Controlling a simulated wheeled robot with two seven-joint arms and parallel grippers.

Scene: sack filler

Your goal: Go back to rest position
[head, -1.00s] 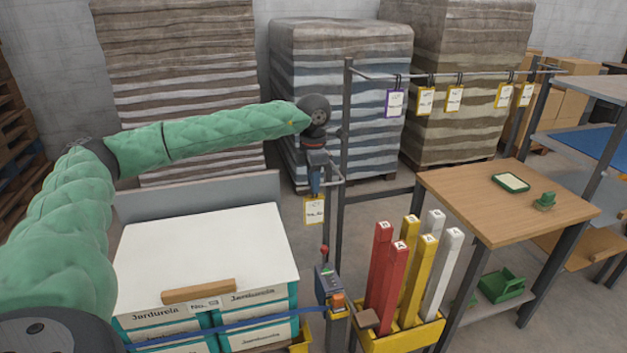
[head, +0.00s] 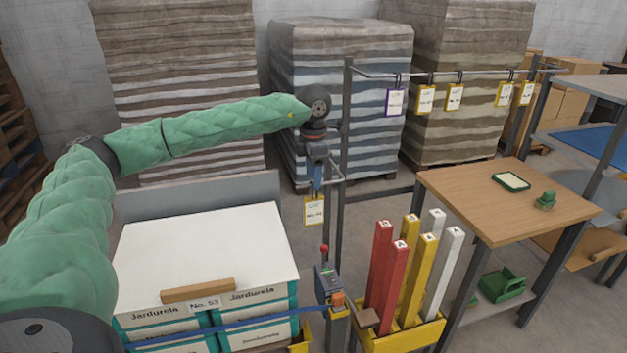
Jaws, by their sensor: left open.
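My left arm, in a green padded sleeve, reaches in from the left in the head view. My left gripper (head: 317,178) points down beside the grey upright post of the tag rack. It is open. A yellow-edged tag (head: 314,210) hangs just below it, on or near a short rack arm; the exact contact is too small to tell. My right gripper is not in view.
A rack rail (head: 450,74) carries several hanging tags. A wooden table (head: 500,205) stands at right with a green stamp (head: 545,201) and pad (head: 511,181). A yellow bin (head: 400,335) holds tall coloured bars. A white-topped stack (head: 205,250) stands below my arm, beside a control box (head: 328,284).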

